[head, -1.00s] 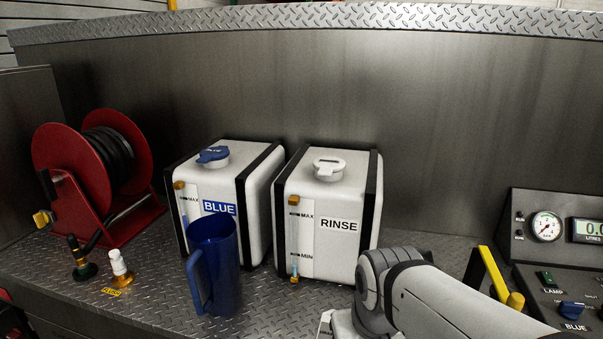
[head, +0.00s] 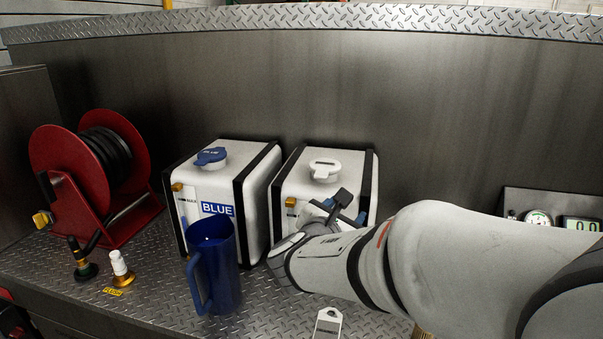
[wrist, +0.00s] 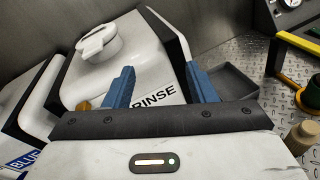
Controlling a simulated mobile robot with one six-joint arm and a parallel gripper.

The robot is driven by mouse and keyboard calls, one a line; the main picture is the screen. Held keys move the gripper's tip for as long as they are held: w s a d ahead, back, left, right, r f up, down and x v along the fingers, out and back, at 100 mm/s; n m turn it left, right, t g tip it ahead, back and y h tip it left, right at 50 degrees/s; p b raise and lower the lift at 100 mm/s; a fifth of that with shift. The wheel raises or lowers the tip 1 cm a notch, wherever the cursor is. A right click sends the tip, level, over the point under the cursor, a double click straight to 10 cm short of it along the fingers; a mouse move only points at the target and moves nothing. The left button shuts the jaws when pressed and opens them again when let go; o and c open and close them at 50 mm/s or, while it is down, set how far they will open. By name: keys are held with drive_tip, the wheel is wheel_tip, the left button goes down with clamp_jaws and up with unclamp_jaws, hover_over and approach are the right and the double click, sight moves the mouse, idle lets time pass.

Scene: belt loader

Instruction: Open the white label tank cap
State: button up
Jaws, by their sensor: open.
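The tank with the white RINSE label (head: 290,183) stands upright on the metal deck, right of the tank with the BLUE label (head: 206,183). Its white cap (head: 325,170) sits on top and looks closed. The cap also shows at upper left in the wrist view (wrist: 98,42). My gripper (head: 343,205) is in front of the RINSE tank, below the level of the cap. Its two blue fingers (wrist: 162,90) are spread apart with nothing between them. My arm hides most of the tank's front in the head view.
A blue jug (head: 213,270) stands in front of the BLUE tank. A red hose reel (head: 75,190) and two small fittings are at left. A control panel with a gauge (head: 538,217) is at right. A yellow bar (wrist: 298,42) and a dark tray (wrist: 233,80) show in the wrist view.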

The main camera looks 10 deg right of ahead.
sight(320, 177)
drive_tip(key=w+a+r+n+t+y, duration=0.2)
drive_tip(key=w+a+r+n+t, duration=0.15)
drive_tip(key=a+n, duration=0.25)
drive_tip(key=x, duration=0.2)
drive_tip(key=p+x, duration=0.1)
drive_tip(key=x, duration=0.2)
drive_tip(key=p+x, duration=0.1)
drive_tip(key=x, duration=0.1)
drive_tip(key=shift+w+d+f, duration=0.2)
drive_tip(key=shift+w+f, duration=0.1)
drive_tip(key=shift+f, duration=0.1)
drive_tip(key=shift+c, duration=0.3)
clamp_jaws()
